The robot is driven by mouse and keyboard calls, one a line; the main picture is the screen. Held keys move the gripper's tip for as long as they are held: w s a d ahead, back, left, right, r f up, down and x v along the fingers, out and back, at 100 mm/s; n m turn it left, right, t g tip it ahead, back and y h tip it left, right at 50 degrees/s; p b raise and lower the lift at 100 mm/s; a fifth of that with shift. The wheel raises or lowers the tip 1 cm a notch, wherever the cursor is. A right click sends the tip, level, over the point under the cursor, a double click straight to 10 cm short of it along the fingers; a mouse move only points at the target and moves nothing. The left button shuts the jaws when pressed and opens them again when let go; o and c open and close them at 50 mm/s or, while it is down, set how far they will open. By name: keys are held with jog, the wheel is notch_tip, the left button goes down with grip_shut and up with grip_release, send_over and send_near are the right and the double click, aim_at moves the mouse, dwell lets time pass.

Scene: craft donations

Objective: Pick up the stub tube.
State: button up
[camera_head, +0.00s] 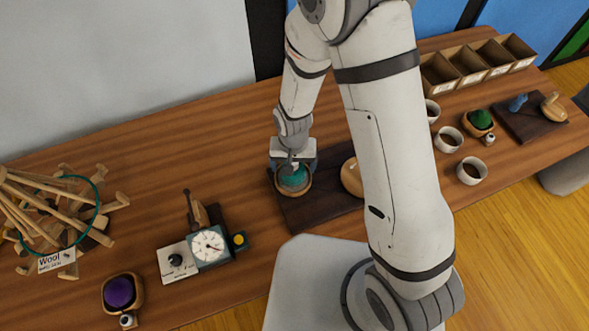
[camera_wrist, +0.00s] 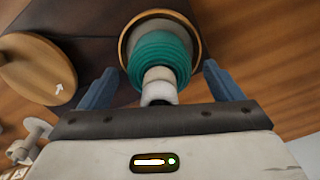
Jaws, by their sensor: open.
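My gripper (camera_head: 293,157) is above the dark board on the table, pointing down. In the wrist view my gripper (camera_wrist: 160,85) is open, with one blue finger on each side of a short pale tube (camera_wrist: 159,87). The tube, which looks like the stub tube, is joined to or in front of a ribbed teal piece (camera_wrist: 160,55). The teal piece (camera_head: 293,180) sits in a round wood-rimmed holder (camera_wrist: 195,28). Gaps show between the fingers and the tube. The tube's lower end is hidden by the gripper body.
A round wooden disc (camera_wrist: 38,68) lies left of the gripper in the wrist view. A dial device (camera_head: 208,246), a purple ball in a bowl (camera_head: 120,293) and a wooden swift (camera_head: 50,205) stand to the left. Cups (camera_head: 471,170) and a divided box (camera_head: 475,68) stand right.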

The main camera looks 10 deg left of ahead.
jog(key=shift+f, duration=0.1)
jog(key=shift+c, duration=0.6)
jog(key=c, duration=0.9)
jog(key=shift+c, duration=0.2)
